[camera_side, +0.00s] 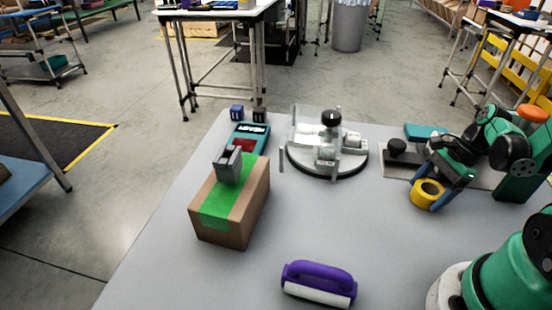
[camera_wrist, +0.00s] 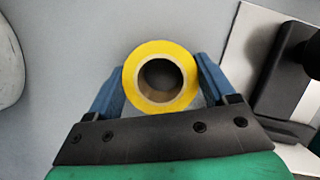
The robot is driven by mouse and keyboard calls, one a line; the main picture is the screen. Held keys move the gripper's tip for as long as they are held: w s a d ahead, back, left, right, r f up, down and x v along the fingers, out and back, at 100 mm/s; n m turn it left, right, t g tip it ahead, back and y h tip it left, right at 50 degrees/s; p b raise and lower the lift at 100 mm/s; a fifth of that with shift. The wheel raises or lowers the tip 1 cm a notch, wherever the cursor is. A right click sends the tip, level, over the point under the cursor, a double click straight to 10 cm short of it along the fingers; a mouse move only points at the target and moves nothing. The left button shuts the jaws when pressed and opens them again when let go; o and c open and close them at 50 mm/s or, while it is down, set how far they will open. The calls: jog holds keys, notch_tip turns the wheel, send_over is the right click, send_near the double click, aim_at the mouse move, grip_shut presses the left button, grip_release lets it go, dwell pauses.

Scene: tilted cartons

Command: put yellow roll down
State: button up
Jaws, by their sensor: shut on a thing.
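The yellow roll (camera_side: 427,194) is a ring of yellow tape with a brown core, at the right of the table in the side view. In the wrist view the yellow roll (camera_wrist: 187,62) sits between the two blue fingers, with its open core facing the camera. My gripper (camera_side: 426,190) is shut on it, one finger on each side. The gripper (camera_wrist: 160,75) also shows in the wrist view. The roll is at or close above the grey tabletop (camera_side: 375,250); I cannot tell whether it touches.
A brown carton (camera_side: 254,207) with green tape and a grey dispenser (camera_side: 229,165) stands at the left. A round turntable fixture (camera_side: 327,158) stands in the middle. A grey plate (camera_wrist: 240,50) is right of the roll. The table's middle is clear.

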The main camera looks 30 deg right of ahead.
jog(key=shift+f, duration=0.15)
jog(key=o, duration=1.2)
jog(key=shift+o, duration=0.2)
jog(key=v, duration=1.2)
jog(key=w+a+r+n+t+h, duration=0.1)
jog(key=w+a+n, duration=0.3)
jog(key=a+n, duration=0.5)
jog(key=w+a+r+n+t+h, duration=0.1)
jog(key=w+a+n+t+h, duration=0.2)
jog(key=a+n, duration=0.6)
jog(key=w+n+t, duration=0.1)
jog(key=w+n, duration=0.1)
jog(key=n, duration=0.2)
jog(key=shift+a+r+n, duration=0.2)
jog(key=shift+a+n, duration=0.1)
jog(key=shift+w, duration=0.1)
